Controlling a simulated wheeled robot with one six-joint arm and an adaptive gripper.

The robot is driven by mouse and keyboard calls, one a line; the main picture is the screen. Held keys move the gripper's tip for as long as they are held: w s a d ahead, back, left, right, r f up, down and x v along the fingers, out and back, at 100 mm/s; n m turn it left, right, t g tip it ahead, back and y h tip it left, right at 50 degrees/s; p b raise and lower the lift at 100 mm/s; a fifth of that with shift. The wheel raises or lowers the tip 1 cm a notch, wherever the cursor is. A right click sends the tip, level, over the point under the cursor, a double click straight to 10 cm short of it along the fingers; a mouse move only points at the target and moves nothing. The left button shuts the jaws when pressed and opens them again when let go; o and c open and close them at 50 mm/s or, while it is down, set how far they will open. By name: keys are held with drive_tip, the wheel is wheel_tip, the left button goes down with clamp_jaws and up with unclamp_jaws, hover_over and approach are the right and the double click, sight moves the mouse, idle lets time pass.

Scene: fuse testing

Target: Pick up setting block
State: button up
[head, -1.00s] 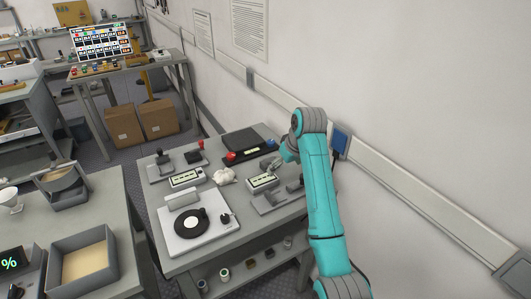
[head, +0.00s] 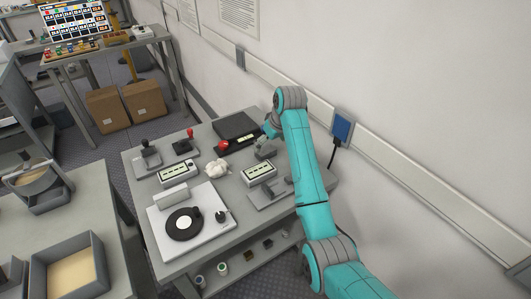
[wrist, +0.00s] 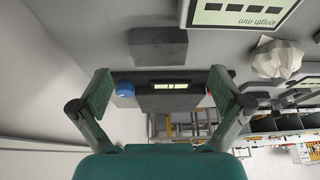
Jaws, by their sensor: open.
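A dark grey block (wrist: 159,48), which I take for the setting block, rests on the grey bench in the wrist view. My gripper (wrist: 162,85) is open, with one green finger at each side of the view. The block lies ahead of the fingers, roughly centred between them and apart from both. Nothing is held. In the head view my gripper (head: 268,130) is low over the back right of the bench, and a grey block (head: 265,150) shows close by it. The arm partly hides this spot.
A "length mm" display (wrist: 240,12) and a white crumpled lump (wrist: 277,60) lie to the block's right in the wrist view. In the head view, a turntable-like unit (head: 190,222) stands in front; the wall (head: 420,110) is close right.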

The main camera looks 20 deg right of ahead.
sight(266, 150)
drive_tip(key=x, duration=0.4)
drive_tip(key=shift+w+f, duration=0.3)
drive_tip(key=shift+w, duration=0.05)
drive_tip(key=shift+a+r, duration=0.1)
drive_tip(key=c, duration=1.9)
